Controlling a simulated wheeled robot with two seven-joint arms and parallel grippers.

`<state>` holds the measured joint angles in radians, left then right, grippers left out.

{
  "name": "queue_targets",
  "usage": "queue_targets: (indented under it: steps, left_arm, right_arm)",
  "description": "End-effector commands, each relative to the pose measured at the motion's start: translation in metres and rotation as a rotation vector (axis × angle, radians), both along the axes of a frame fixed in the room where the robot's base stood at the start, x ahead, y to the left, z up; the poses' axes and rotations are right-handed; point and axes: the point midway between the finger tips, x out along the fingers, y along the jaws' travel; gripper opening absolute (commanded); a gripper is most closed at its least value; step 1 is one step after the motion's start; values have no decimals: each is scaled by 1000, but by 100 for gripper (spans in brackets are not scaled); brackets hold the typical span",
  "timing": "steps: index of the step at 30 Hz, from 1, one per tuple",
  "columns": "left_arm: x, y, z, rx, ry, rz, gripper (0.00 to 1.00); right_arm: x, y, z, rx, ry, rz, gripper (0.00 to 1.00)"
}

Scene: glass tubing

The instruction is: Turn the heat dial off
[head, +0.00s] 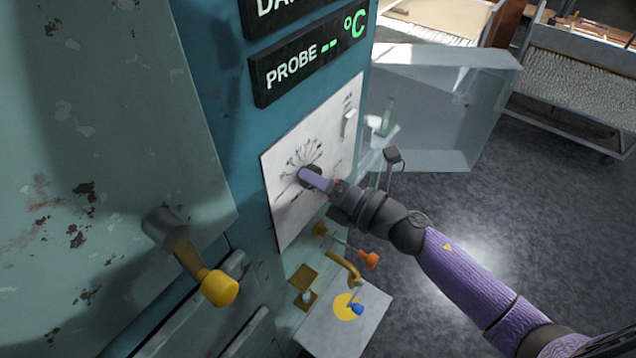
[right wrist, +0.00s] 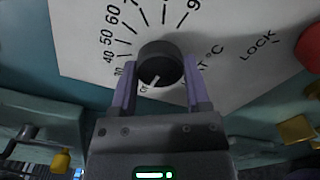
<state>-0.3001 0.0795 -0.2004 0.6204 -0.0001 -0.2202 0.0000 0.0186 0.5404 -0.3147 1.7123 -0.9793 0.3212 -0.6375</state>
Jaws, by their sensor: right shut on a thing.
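The heat dial is a round black knob on a white panel with a printed scale. It shows in the right wrist view (right wrist: 158,62) and, partly covered by my fingers, in the head view (head: 307,176). A white pointer line on its face points to the lower left in the wrist view, toward a partly hidden mark below the low numbers. My right gripper (right wrist: 160,84) has its two purple fingers on either side of the knob and is shut on it. It also shows in the head view (head: 318,181). My left gripper is not in view.
A PROBE display (head: 308,68) is above the panel, and a small switch (head: 349,122) is at its upper right. A yellow-knobbed lever (head: 219,288) sticks out at the left. An orange-knobbed valve (head: 370,259) is below the dial. A clear case (head: 440,100) stands behind.

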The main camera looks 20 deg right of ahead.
Motion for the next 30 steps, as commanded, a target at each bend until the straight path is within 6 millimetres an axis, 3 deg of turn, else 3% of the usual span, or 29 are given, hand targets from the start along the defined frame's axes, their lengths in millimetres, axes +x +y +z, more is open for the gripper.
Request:
queue_targets:
  steps: [26,27,30]
  left_arm:
    - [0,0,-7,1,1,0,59]
    - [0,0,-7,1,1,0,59]
    - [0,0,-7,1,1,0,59]
  right_arm:
    - [0,0,-1,-108,-82,1,2]
    - [0,0,-1,-108,-82,1,69]
    - [0,0,-1,-107,-82,0,90]
